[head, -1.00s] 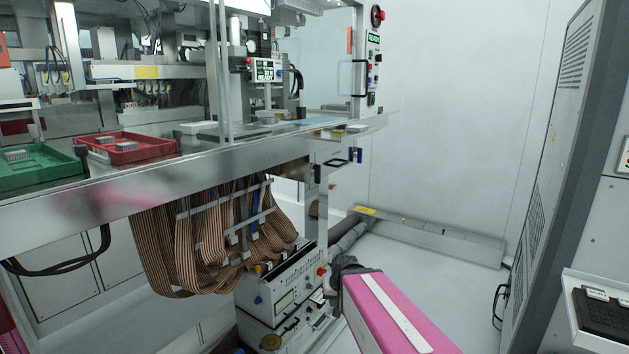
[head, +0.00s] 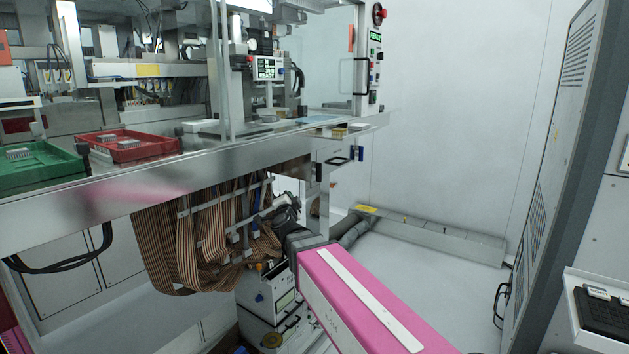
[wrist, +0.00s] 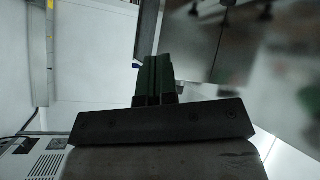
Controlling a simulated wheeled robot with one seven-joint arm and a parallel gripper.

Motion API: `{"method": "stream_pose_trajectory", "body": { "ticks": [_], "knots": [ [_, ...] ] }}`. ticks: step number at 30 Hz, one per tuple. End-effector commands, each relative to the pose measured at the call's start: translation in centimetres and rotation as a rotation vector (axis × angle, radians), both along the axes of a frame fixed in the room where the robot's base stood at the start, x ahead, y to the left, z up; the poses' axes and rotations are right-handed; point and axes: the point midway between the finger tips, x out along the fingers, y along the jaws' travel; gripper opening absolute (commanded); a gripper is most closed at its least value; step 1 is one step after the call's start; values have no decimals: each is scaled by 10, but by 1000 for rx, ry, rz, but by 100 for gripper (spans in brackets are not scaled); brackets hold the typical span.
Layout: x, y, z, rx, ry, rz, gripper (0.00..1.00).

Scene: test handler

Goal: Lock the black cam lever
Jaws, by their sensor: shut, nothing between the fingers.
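I cannot make out the black cam lever for certain in either view. A small black part (head: 337,161) shows under the right end of the bench in the head view, but I cannot tell what it is. My gripper is small and dark at the end of my pink arm in the head view, in front of the hanging ribbon cables. In the wrist view my gripper (wrist: 153,62) has its two green fingers pressed together, with nothing visible between them.
The steel bench (head: 140,190) runs above my arm, with a green tray (head: 45,172) and a red tray (head: 130,158) on it. Ribbon cables (head: 180,245) hang below. A white instrument box (head: 262,290) stands beneath. A grey cabinet (head: 560,150) is at the right. A low floor duct (head: 440,237) runs behind.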

Motion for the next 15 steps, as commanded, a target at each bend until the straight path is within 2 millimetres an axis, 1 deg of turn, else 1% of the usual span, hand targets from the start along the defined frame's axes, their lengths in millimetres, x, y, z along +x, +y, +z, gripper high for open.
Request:
{"method": "stream_pose_trajectory", "body": {
  "ticks": [1,3,6,10,15],
  "knots": [
    [-2,2,11,53,-25,-47,0],
    [-6,0,24,129,-55,-123,0],
    [-14,-3,38,234,-83,-234,0],
    [-28,-6,48,357,-93,-375,0],
    [-46,-7,52,472,-79,-522,0]
  ]
}}
